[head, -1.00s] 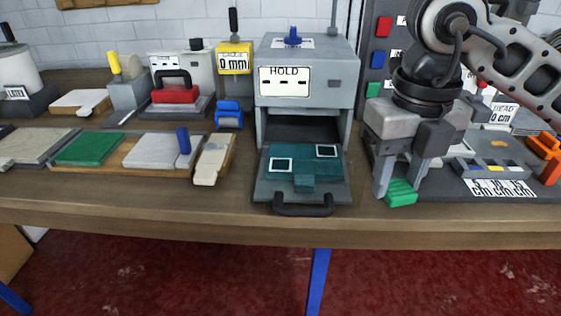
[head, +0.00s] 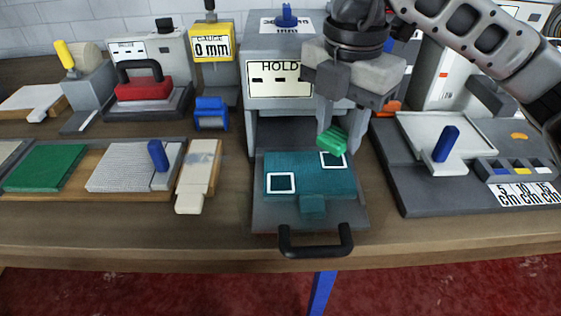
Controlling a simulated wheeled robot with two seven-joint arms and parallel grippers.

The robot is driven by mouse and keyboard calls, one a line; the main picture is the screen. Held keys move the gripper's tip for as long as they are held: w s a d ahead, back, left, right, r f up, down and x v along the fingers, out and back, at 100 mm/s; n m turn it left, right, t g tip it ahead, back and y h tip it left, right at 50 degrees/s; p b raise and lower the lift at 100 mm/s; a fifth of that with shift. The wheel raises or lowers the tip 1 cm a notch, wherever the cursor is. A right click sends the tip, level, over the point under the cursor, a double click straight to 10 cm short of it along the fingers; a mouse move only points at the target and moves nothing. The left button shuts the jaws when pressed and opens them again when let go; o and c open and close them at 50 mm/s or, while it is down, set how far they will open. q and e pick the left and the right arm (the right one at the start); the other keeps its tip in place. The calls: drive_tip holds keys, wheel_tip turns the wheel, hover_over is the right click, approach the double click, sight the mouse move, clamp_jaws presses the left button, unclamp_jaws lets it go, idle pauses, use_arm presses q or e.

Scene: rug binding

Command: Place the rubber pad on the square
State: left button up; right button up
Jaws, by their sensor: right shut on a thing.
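My right gripper (head: 334,135) is shut on a small green ribbed rubber pad (head: 333,141). It holds the pad tilted, over the back right of the teal plate (head: 312,178) on the pulled-out grey tray. One white-outlined square (head: 281,183) on the plate is fully visible at the left. The other square (head: 333,159) is at the back right, and the pad partly covers it from this angle. I cannot tell whether the pad touches the plate. My left gripper is not in view.
The grey press (head: 285,85) marked HOLD stands just behind the tray. The tray's dark handle (head: 314,243) sticks out over the table's front edge. A pale block (head: 198,172) lies to the left, and a grey station with a blue-handled plate (head: 446,143) is at the right.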

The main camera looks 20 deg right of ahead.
drive_tip(key=p, duration=0.1)
hover_over(282, 181)
drive_tip(key=f, duration=0.6)
drive_tip(key=shift+s+d+f, duration=0.2)
drive_tip(key=shift+s+d, duration=0.05)
drive_tip(key=shift+d, duration=0.1)
drive_tip(key=f, duration=0.2)
drive_tip(key=f+p, duration=0.1)
drive_tip(key=shift+w+a, duration=0.25)
drive_tip(key=shift+a, duration=0.05)
drive_tip(key=shift+f, duration=0.5)
drive_tip(key=shift+f, duration=0.1)
drive_tip(key=o, duration=0.5)
drive_tip(key=shift+f, duration=0.1)
drive_tip(key=o, duration=0.5)
drive_tip(key=shift+c, duration=0.2)
wheel_tip(282, 181, up, 12)
drive_tip(key=b, duration=0.1)
drive_tip(key=shift+r, duration=0.25)
